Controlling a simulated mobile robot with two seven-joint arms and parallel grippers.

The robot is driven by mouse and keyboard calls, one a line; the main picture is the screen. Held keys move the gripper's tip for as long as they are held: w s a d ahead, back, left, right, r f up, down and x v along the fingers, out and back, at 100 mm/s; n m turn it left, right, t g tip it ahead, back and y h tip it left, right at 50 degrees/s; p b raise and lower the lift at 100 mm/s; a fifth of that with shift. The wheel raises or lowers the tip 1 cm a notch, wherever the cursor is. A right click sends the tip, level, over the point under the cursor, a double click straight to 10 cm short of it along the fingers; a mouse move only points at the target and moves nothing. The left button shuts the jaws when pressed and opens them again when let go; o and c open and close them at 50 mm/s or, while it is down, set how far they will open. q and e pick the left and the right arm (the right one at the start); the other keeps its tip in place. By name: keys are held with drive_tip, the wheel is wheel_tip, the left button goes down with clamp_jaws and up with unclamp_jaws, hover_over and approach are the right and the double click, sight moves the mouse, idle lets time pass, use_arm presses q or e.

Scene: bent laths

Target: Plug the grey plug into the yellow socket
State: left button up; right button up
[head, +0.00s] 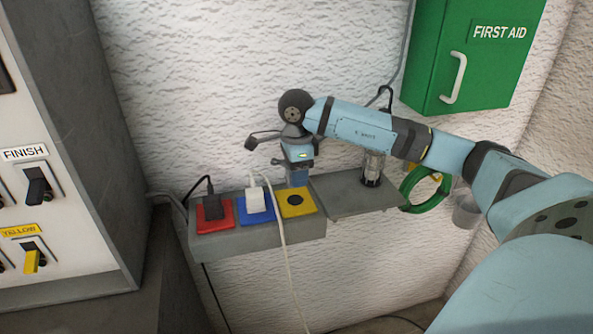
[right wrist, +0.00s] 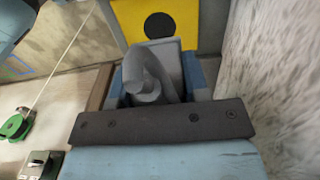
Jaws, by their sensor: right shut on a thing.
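The grey plug (right wrist: 147,80) is between the fingers of my right gripper (head: 298,176), which is shut on it. In the head view the plug is hard to tell apart from the fingers. The yellow socket (head: 296,211) is the right one of three on a grey block. Its dark round opening is uncovered, and my right gripper is just above and behind it in the picture. In the right wrist view the yellow socket (right wrist: 197,22) is beyond the plug, with the opening in sight. The plug is outside the opening; the exact gap is unclear. My left gripper is not in view.
A black plug (head: 212,207) sits in the red socket, and a white plug (head: 255,201) with a hanging cable sits in the blue one. A shelf (head: 345,198) with a metal cylinder (head: 373,168) adjoins right. A green first-aid cabinet (head: 425,50) hangs above. A switch panel (head: 95,240) stands left.

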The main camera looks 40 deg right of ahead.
sight(296, 200)
wheel_tip(296, 200, down, 4)
drive_tip(key=shift+r+b, duration=0.25)
drive_tip(key=shift+b, duration=0.7)
drive_tip(key=shift+f, duration=0.55)
drive_tip(key=shift+b, duration=0.35)
idle(0.9)
drive_tip(key=shift+f+b, duration=0.6)
drive_tip(key=o, duration=1)
drive_tip(key=shift+c, duration=0.2)
